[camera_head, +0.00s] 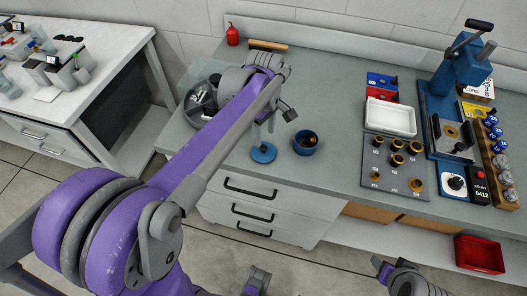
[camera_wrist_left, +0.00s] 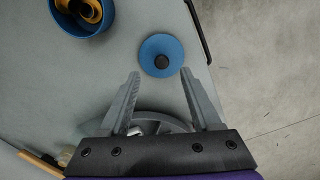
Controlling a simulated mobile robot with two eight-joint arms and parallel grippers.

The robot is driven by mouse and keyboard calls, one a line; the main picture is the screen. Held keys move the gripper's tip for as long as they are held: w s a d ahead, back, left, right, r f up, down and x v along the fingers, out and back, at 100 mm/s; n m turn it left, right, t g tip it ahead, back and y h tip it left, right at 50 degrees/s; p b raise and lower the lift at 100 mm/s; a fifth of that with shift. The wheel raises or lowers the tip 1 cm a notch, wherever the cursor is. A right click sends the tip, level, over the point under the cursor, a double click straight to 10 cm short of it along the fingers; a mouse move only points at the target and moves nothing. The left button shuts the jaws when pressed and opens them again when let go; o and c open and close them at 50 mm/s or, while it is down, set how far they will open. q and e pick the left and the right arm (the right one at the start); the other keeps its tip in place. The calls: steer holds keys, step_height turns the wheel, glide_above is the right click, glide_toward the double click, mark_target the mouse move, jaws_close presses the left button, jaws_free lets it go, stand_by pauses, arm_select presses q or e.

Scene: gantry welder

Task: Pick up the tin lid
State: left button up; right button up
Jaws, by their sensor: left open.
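The tin lid (camera_head: 263,153) is a round blue disc lying flat on the grey bench, near its front edge. In the left wrist view the lid (camera_wrist_left: 174,49) shows a dark round knob at its centre. My left gripper (camera_head: 264,130) points down over the bench beside the lid. In the wrist view its two fingers (camera_wrist_left: 160,74) are spread, with nothing between them, and the lid lies just beyond the tips. An open blue tin (camera_head: 298,147) with brass-coloured parts inside stands right of the lid.
A round dark container (camera_head: 190,106) stands left, partly behind my arm. To the right are a white tray (camera_head: 390,118), a grey plate with brass pieces (camera_head: 376,160) and a blue press (camera_head: 433,100). A red bin (camera_head: 480,254) is lower right. Bench between tin and plate is clear.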

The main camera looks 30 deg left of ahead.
mark_target(263, 147)
arm_select(q)
step_height(263, 147, down, 5)
steer(key=shift+s+f, duration=0.15)
jaws_close()
stand_by(0.4)
